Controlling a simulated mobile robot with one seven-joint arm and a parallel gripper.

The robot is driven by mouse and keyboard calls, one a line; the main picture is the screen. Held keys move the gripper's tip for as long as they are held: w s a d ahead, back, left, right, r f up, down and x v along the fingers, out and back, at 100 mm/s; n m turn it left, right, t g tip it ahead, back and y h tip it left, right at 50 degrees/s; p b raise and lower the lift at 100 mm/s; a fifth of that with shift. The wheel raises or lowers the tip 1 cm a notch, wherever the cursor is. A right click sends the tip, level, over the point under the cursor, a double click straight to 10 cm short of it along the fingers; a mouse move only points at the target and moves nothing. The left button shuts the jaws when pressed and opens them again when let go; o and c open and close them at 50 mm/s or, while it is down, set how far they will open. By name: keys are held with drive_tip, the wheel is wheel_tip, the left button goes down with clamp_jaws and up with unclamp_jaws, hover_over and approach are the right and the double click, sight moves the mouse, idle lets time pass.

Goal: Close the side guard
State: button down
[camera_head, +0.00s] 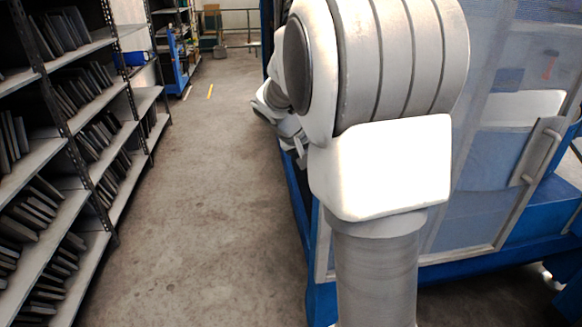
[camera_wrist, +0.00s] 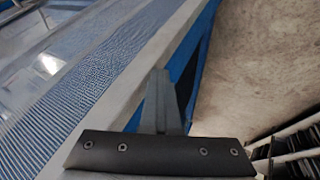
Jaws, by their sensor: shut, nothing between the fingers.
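The side guard (camera_head: 470,215) is a see-through mesh panel in a grey frame on the blue machine (camera_head: 540,215), right of my arm in the head view. A grey bar handle (camera_head: 543,155) sits near its right side. My arm hides part of the guard. In the wrist view, a mesh panel with a pale frame rail (camera_wrist: 150,58) runs diagonally at left. My gripper (camera_wrist: 161,78) is shut and empty, its fingers beside that rail's edge. I cannot tell whether they touch it. In the head view the fingers are hard to make out behind my arm.
A shelf rack (camera_head: 85,130) with dark plates lines the left. The concrete floor (camera_head: 200,200) between rack and machine is clear. A blue cart (camera_head: 178,60) stands at the far end of the rack, with yellow floor marks near it.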

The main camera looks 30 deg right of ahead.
sight(481, 150)
drive_tip(key=s+d+p, duration=0.3)
drive_tip(key=s+d, duration=0.1)
drive_tip(key=d, duration=1)
drive_tip(key=s+d+p, duration=0.4)
drive_tip(key=s+d, duration=0.1)
drive_tip(key=d, duration=1)
drive_tip(key=s+d+p, duration=0.4)
drive_tip(key=s+d, duration=0.1)
drive_tip(key=d, duration=0.9)
drive_tip(key=shift+d, duration=0.2)
drive_tip(key=shift+s+d+r, duration=0.1)
drive_tip(key=shift+s+d, duration=0.05)
drive_tip(key=shift+d, duration=0.05)
drive_tip(key=shift+d+r, duration=0.1)
